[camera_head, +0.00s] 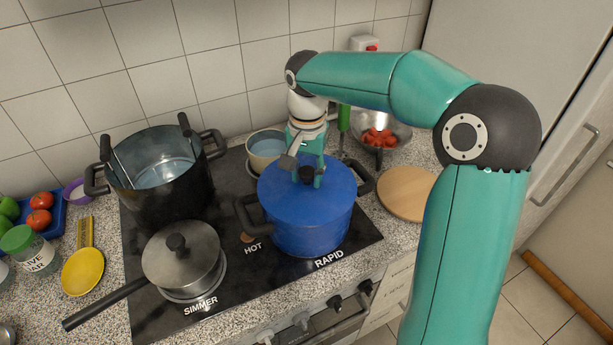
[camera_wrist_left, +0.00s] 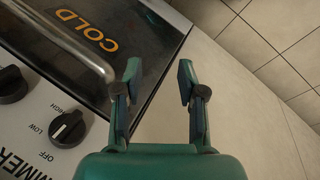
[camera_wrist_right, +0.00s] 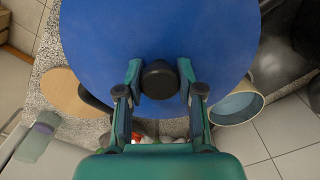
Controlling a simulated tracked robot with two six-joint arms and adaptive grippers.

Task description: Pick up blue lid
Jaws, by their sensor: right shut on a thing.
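The blue lid (camera_head: 310,188) lies on top of the blue pot (camera_head: 305,236), on the hob's burner marked RAPID. It has a black knob (camera_head: 306,174) at its middle. My right gripper (camera_head: 307,180) comes down from above and is shut on the knob. In the right wrist view the fingers (camera_wrist_right: 160,82) stand on either side of the black knob (camera_wrist_right: 160,79), with the blue lid (camera_wrist_right: 160,30) filling the upper part. My left gripper (camera_wrist_left: 158,85) is open and empty, over the floor beside the stove front. It does not show in the head view.
A tall dark pot (camera_head: 160,190) holding water stands at the hob's left. A lidded grey saucepan (camera_head: 180,260) sits in front of it. A round wooden board (camera_head: 406,192) and a bowl of red pieces (camera_head: 378,136) are right.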

